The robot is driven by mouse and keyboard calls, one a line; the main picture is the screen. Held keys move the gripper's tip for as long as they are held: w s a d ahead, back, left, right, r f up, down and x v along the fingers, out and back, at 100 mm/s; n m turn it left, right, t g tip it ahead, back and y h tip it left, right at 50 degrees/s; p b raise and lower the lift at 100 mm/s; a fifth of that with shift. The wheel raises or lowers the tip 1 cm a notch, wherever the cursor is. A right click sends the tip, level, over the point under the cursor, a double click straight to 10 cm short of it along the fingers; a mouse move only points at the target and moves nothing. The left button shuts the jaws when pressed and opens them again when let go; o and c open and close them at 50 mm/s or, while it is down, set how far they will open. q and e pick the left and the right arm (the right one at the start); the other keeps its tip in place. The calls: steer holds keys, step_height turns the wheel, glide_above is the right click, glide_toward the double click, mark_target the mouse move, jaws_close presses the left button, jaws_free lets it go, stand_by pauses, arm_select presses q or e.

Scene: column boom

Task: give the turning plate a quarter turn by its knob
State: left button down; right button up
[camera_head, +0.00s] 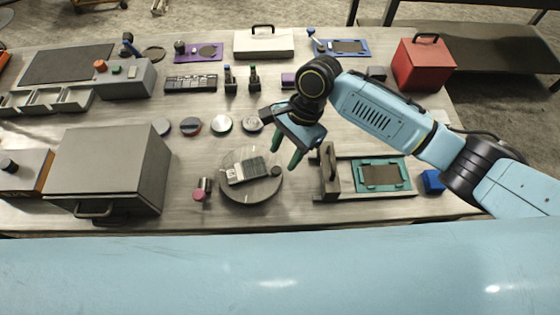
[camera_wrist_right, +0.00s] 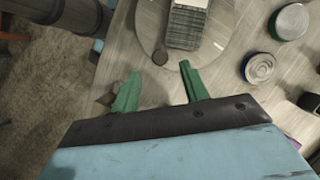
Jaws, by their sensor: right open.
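The turning plate (camera_head: 242,196) is a round grey disc lying on the table in front of me. Its small dark knob (camera_head: 276,171) stands near the right rim. A white and grey block with a dark ribbed part (camera_head: 240,173) lies on the plate. My right gripper (camera_head: 287,158) is open and empty, its green fingers pointing down above the table near the knob. In the right wrist view, the knob (camera_wrist_right: 160,57) appears just beyond the gap between the fingertips (camera_wrist_right: 160,71), apart from both. The plate (camera_wrist_right: 226,25) also shows there. My left gripper is not in view.
A fixture with a green frame (camera_head: 382,176) and an upright block (camera_head: 328,170) stands right of the plate. A small pink-ended cylinder (camera_head: 200,193) lies to its left, near a large grey box (camera_head: 105,168). Several round lids (camera_head: 222,124) sit behind it.

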mark_target(278, 169)
steer(key=shift+x, duration=2.15)
steer(key=shift+c, duration=0.4)
jaws_close()
